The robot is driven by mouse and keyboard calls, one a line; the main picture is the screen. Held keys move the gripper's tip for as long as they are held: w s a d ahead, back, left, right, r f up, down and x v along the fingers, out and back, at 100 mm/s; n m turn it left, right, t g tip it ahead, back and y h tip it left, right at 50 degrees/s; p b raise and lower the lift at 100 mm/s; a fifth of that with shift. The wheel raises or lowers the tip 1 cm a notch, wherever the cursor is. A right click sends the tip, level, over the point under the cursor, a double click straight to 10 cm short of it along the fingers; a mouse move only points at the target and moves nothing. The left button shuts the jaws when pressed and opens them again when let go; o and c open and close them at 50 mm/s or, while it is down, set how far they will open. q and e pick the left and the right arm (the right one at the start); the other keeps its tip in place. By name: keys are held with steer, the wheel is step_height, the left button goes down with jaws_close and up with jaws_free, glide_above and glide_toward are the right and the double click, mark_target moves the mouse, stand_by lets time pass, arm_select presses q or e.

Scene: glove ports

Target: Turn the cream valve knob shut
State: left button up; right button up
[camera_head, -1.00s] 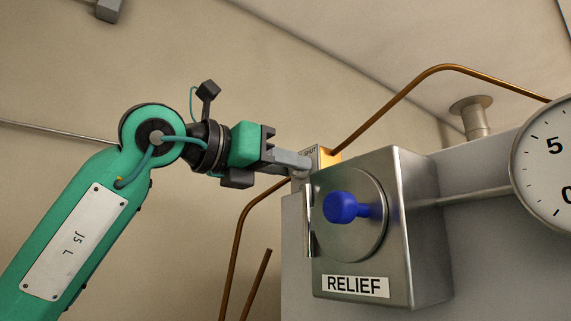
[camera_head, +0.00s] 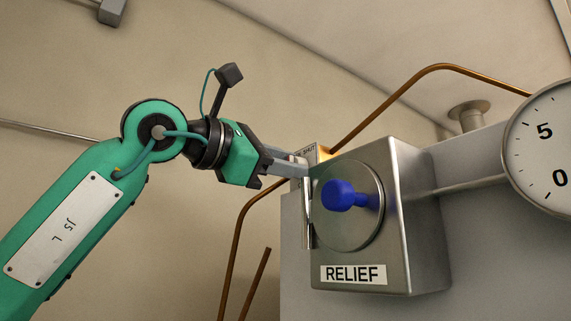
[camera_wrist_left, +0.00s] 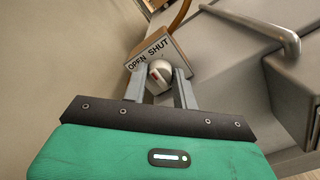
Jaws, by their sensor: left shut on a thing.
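The cream valve knob (camera_wrist_left: 161,72) shows in the left wrist view, pale and rounded with a red mark on it. It sits in front of a plate (camera_wrist_left: 148,56) lettered OPEN at left and SHUT at right. My left gripper (camera_wrist_left: 160,88) has one finger on each side of the knob and is shut on it. In the head view my left gripper (camera_head: 298,165) reaches in behind the left edge of the RELIEF box, and the knob is mostly hidden there. My right gripper is not in view.
A steel box (camera_head: 421,215) labelled RELIEF carries a blue knob (camera_head: 340,194) on a round disc, close to the right of my left fingers. A dial gauge (camera_head: 545,150) is at far right. A copper pipe (camera_head: 400,92) runs above. Open wall lies to the left.

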arm_select(q)
steer(key=shift+f+m+p, duration=0.1)
steer(key=shift+m+p, duration=0.25)
steer(key=shift+m, duration=3.95)
steer(key=o, duration=0.9)
steer(key=shift+s, duration=0.1)
steer(key=shift+o, duration=0.2)
steer(key=b+v, duration=0.6)
steer(key=v, duration=0.7)
steer(key=shift+s+a, duration=0.25)
steer(key=shift+a, duration=0.1)
